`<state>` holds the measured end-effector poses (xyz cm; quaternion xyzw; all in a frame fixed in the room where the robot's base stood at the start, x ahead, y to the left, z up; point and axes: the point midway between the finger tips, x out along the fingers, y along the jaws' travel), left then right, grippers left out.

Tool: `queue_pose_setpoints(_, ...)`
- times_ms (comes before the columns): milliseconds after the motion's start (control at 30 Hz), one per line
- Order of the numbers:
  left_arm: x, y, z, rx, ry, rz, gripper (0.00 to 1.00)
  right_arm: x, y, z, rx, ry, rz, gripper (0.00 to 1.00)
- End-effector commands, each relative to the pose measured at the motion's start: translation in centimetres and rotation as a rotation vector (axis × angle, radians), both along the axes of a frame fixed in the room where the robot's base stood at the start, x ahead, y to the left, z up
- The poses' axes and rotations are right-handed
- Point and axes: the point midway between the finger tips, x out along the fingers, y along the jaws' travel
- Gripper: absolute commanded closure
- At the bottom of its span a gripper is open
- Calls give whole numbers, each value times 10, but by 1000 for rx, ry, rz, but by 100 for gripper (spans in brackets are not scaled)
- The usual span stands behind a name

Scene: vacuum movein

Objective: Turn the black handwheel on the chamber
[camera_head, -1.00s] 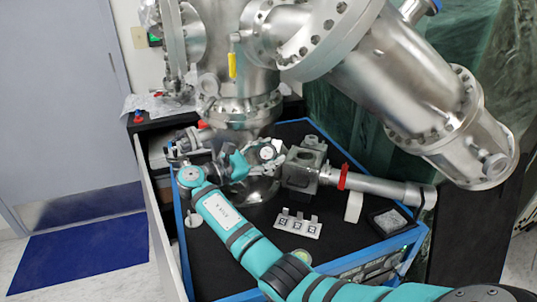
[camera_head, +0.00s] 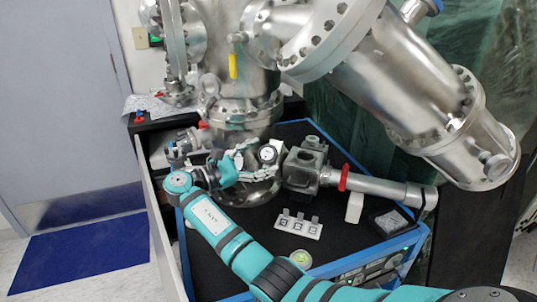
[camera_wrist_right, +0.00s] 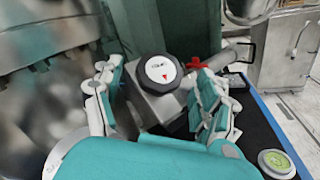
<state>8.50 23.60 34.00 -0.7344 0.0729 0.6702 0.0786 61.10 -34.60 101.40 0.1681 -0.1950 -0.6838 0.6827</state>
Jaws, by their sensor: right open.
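The black handwheel (camera_head: 268,153) is a small round knob with a pale face, on the metal fitting at the base of the steel chamber (camera_head: 245,112). In the right wrist view the handwheel (camera_wrist_right: 160,72) faces me, with a dark rim and a red mark on its white face. My right gripper (camera_head: 257,160) is open at the handwheel in the head view. In the right wrist view its two fingers (camera_wrist_right: 156,88) stand on either side of the handwheel, with visible gaps; I see no contact. My left gripper is not in view.
The large chamber tube (camera_head: 410,85) overhangs the right side.

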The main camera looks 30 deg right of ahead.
Motion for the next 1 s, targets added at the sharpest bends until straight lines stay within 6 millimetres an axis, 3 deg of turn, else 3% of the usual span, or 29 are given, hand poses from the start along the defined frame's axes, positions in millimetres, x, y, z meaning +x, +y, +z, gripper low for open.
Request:
queue_pose_setpoints(200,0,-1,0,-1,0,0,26,1,50,-2,2,1,3,26)
queue_pose_setpoints(400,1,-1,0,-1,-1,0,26,1,79,-3,2,1,1,26)
queue_pose_setpoints(867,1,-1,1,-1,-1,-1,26,1,88,-3,1,1,0,26)
queue_pose_setpoints(1000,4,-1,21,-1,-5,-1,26,3,79,6,21,38,13,26)
